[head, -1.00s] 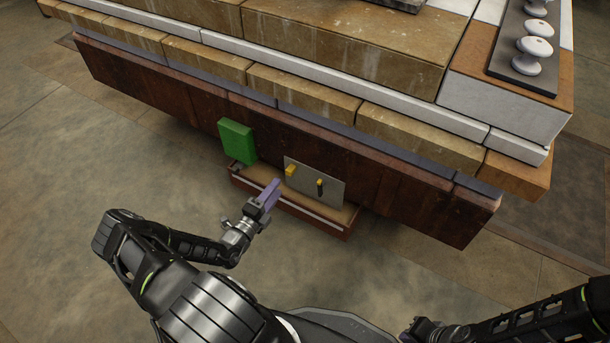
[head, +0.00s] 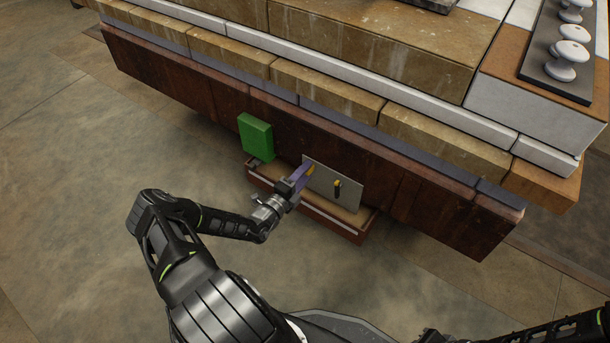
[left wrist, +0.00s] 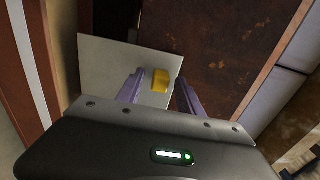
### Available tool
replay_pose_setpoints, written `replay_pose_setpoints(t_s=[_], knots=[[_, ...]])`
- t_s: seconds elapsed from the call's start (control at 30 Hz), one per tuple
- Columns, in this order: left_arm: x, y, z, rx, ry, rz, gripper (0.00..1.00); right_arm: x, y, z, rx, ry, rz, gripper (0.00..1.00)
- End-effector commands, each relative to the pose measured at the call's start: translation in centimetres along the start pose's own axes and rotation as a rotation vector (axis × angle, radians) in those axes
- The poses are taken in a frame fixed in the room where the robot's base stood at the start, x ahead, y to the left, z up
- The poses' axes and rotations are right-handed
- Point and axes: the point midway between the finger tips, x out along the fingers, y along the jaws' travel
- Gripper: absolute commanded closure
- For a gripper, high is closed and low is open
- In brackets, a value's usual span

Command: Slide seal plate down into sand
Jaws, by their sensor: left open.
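The seal plate (head: 324,183) is a thin grey sheet standing upright against the dark red-brown wall, above the sand trough. The tan sand (head: 350,214) lies in the trough in front of the plate's lower edge. My left gripper (head: 304,174) is open, its purple fingers close to the yellow handle. In the left wrist view the fingers (left wrist: 158,88) lie on either side of the handle, with gaps. My right gripper is out of view.
The red-brown trough (head: 320,221) with a pale rim sits low against the wall (head: 380,175). A green box (head: 255,138) is fixed to the wall left of the plate. Stone blocks overhang above. The floor (head: 150,110) at left is clear.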

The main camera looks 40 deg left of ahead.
Motion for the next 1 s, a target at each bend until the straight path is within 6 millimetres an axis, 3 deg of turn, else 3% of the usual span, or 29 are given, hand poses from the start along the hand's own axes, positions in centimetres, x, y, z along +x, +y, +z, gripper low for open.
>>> replay_pose_setpoints(t_s=[0.27,0.77,1.0], knots=[[0.13,-0.04,-0.01,0.0,0.0,0.0,0.57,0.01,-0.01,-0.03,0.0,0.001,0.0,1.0],[0.11,-0.04,-0.02,0.0,0.0,0.0,0.98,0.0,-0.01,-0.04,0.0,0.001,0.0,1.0],[0.11,-0.04,-0.02,0.0,0.001,0.0,1.0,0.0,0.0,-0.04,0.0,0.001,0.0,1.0]])
